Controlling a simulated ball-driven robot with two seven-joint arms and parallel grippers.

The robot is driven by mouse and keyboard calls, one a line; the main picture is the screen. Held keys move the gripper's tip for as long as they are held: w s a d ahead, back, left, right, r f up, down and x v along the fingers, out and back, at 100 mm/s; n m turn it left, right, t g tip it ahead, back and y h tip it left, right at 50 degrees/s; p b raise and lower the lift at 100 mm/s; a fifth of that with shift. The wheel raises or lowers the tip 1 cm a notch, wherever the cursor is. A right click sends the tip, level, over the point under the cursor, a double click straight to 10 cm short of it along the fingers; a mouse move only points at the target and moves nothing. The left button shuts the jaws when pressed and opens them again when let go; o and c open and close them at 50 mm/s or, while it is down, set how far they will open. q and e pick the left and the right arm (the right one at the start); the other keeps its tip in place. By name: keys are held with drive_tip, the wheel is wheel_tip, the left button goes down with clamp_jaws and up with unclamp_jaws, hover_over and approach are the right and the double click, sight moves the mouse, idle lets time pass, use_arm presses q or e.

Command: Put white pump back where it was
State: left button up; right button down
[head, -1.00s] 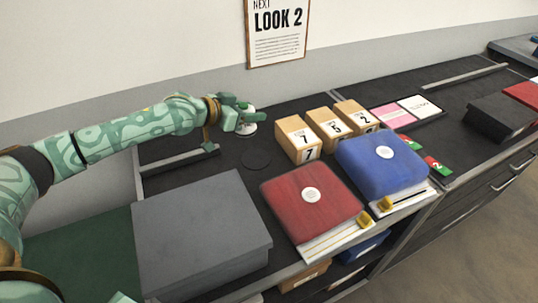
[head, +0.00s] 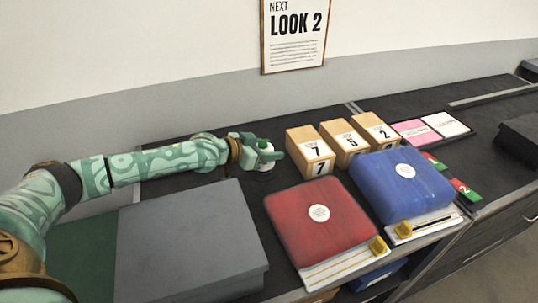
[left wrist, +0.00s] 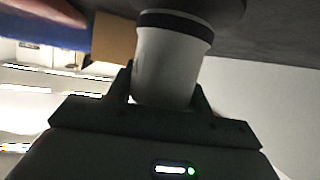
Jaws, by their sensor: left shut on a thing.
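The white pump (left wrist: 168,65) is a pale cylinder with a black band, held between the two fingers of my left gripper (left wrist: 165,92) in the left wrist view. In the head view my left gripper (head: 268,155) is shut on the pump (head: 265,166), just left of the box numbered 7. The pump is low over the dark counter, where a dark round disc lies. I cannot tell whether it touches the surface. My gripper hides much of the pump in the head view. My right gripper is not in view.
Wooden boxes numbered 7 (head: 310,150), 5 (head: 343,143) and 2 (head: 374,138) stand to the right. A red folded garment (head: 315,235) and a blue one (head: 400,190) lie in front. A grey box (head: 190,240) is at the left front.

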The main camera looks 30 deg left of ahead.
use_arm(q)
drive_tip(key=shift+f, duration=0.55)
drive_tip(key=shift+r, duration=0.15)
drive_tip(key=shift+f, duration=0.2)
drive_tip(key=o, duration=1.3)
